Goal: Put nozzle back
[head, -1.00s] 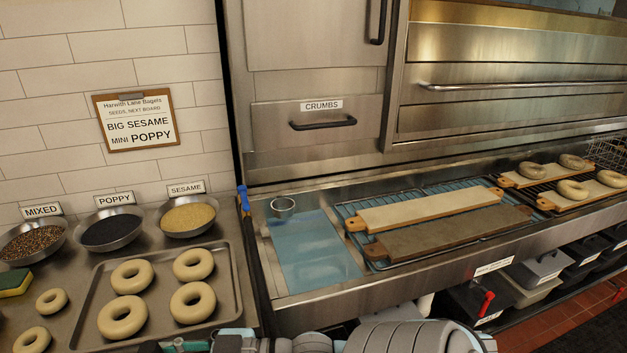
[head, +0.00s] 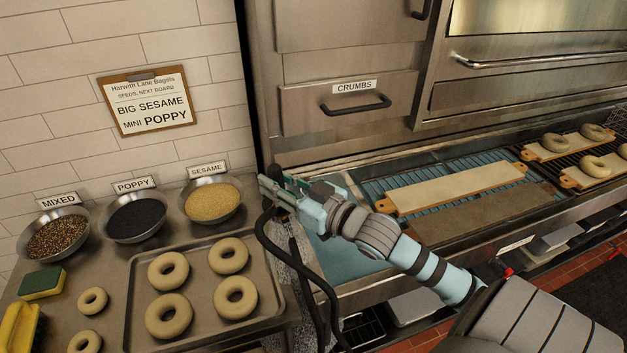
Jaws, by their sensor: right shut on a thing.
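My right gripper (head: 272,190) is at the boundary between the seed counter and the steel basin, just right of the sesame bowl. It is shut on the nozzle, which is mostly hidden by the fingers. A black hose (head: 300,272) loops from beside the gripper down past the counter's right end. The nozzle's holder cannot be made out behind the gripper and arm. My left gripper is out of view.
A tray (head: 272,318) of bagels and bowls of mixed seeds (head: 58,236), poppy (head: 136,220) and sesame (head: 212,202) are left of the gripper. Bagel boards (head: 455,188) lie in the basin at right. A crumbs drawer (head: 345,110) is above.

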